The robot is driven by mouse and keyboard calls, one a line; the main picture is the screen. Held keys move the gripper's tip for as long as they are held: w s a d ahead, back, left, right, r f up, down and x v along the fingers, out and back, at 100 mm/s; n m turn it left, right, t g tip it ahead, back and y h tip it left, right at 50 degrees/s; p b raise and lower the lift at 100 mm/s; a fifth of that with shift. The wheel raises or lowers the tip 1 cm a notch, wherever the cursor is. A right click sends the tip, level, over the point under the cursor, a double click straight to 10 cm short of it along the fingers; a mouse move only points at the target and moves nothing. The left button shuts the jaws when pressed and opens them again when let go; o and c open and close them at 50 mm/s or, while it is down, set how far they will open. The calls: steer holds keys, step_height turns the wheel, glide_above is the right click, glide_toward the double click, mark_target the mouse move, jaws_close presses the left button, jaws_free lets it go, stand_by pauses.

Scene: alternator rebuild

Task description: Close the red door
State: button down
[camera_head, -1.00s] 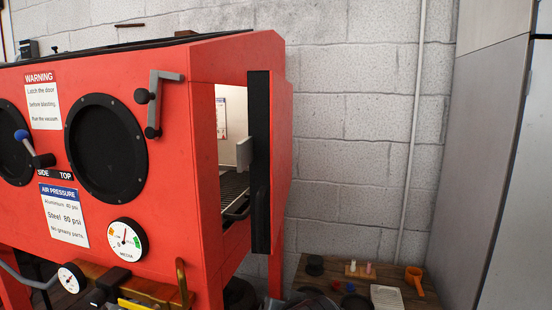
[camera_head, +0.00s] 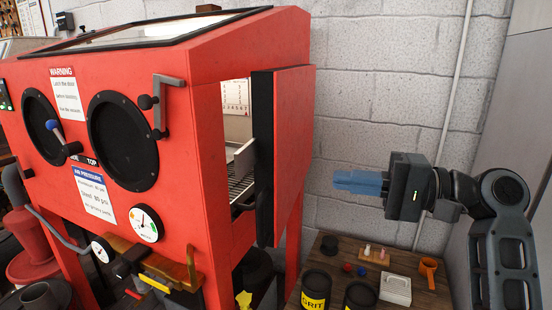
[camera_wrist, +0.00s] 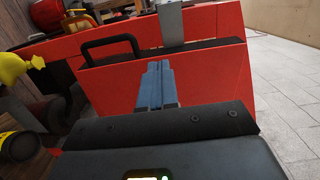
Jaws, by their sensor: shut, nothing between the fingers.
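The red door (camera_head: 293,150) stands ajar on the right side of the red blasting cabinet (camera_head: 190,130), with a black edge strip facing the opening. In the wrist view the door (camera_wrist: 215,85) shows as a red panel beyond the fingers, with a black handle (camera_wrist: 108,47) on its far side. My gripper (camera_head: 340,180) is to the right of the door in the head view, with blue fingers shut and empty, pointing left toward it. In the wrist view the gripper (camera_wrist: 156,75) overlaps the door panel; I cannot tell whether it touches.
A block wall is behind, and a grey cabinet (camera_head: 515,125) is at right.

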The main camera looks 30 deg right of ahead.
steer(key=p, duration=0.1)
glide_toward(250, 168)
steer(key=x, duration=0.7)
steer(key=shift+w+d, duration=0.1)
steer(key=shift+d, duration=0.05)
steer(key=p+x, duration=0.1)
steer(key=x, duration=0.3)
steer(key=shift+w+a, duration=0.1)
steer(key=shift+a, duration=0.1)
steer(key=shift+p, duration=0.3)
